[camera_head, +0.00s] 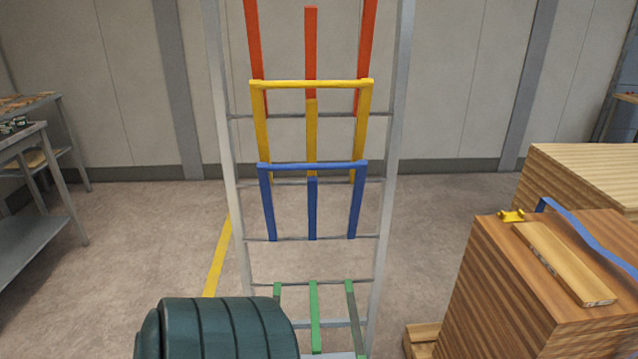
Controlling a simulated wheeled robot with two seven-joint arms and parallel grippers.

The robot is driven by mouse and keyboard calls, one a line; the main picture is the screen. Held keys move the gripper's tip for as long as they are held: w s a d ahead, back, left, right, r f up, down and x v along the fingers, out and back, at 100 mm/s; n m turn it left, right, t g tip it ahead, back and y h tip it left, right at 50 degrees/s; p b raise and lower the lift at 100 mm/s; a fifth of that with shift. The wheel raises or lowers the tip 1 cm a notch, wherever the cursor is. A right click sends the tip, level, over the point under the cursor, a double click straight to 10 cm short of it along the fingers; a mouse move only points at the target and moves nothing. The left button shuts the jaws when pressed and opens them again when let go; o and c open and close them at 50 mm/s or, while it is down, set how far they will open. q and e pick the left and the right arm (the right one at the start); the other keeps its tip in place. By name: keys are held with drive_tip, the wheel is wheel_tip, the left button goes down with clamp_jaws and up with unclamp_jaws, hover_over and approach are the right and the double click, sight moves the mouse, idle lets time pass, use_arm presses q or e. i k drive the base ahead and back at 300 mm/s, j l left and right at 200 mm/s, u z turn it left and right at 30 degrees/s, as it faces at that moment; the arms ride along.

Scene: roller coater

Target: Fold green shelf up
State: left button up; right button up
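The green shelf (314,315) is the lowest coloured shelf on a tall grey metal rack (397,120). Its three green bars start near a low rung and run down the picture, spreading slightly towards the bottom edge. No green crossbar shows at their upper ends. Its front end and lower left part are hidden or out of frame, so I cannot tell its exact tilt. Neither of my grippers is in view.
The blue shelf (312,166) and yellow shelf (312,84) above have their crossbars uppermost. Red bars (311,50) are at the top. Wooden crates (510,285) stand right, a grey metal table (35,235) left. Floor on both sides of the rack is partly clear.

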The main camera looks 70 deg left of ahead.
sight(356, 332)
drive_tip(key=u, duration=2.1)
